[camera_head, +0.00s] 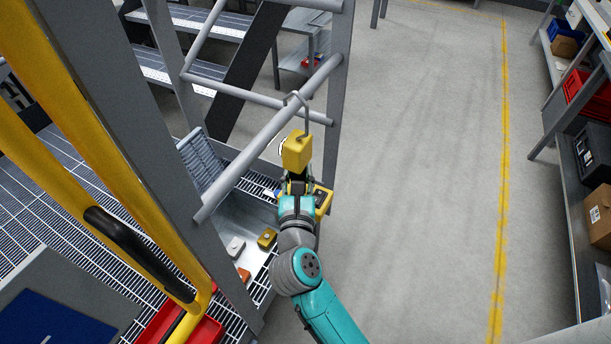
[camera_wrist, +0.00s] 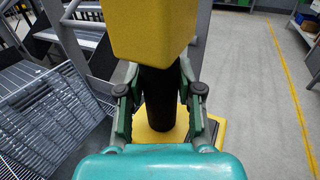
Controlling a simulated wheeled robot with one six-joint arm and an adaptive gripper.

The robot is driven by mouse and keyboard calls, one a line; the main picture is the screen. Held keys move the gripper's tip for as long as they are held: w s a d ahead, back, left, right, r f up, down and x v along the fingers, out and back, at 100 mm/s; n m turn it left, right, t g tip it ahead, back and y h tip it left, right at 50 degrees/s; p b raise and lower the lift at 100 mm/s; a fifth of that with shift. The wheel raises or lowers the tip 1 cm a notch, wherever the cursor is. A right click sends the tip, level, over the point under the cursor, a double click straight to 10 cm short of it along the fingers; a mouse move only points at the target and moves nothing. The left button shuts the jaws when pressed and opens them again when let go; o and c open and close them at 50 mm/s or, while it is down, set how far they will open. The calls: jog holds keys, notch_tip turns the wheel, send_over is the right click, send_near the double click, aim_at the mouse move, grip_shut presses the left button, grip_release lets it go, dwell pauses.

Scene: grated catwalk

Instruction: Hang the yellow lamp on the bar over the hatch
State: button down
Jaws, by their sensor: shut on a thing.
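The yellow lamp (camera_head: 297,152) has a boxy yellow head, a black grip and a thin grey hook on top. In the wrist view its yellow head (camera_wrist: 152,30) fills the top middle. My gripper (camera_head: 297,184) is shut on the black grip (camera_wrist: 159,100), a finger on either side, and holds the lamp roughly upright. The hook (camera_head: 304,112) overlaps a grey bar (camera_head: 245,94) in the head view; I cannot tell whether it is over the bar or in front of it. The pale hatch opening (camera_head: 222,238) lies below, partly hidden by my arm.
A thicker sloping rail (camera_head: 262,141) runs close left of the lamp. A yellow piece with a dark top (camera_head: 322,200) shows beside my gripper. Small yellow (camera_head: 267,238) and orange (camera_head: 243,275) items lie in the opening. Grey floor (camera_head: 420,170) is clear to the right.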

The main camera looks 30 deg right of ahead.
jog(key=shift+w+a, duration=0.5)
jog(key=shift+w, duration=0.2)
jog(key=shift+w+a, duration=0.5)
jog(key=shift+w, duration=0.2)
jog(key=shift+f, duration=1.85)
jog(key=c, duration=0.7)
grip_release()
jog(key=shift+s, duration=0.1)
jog(key=shift+f, duration=0.1)
jog(key=v, duration=1.2)
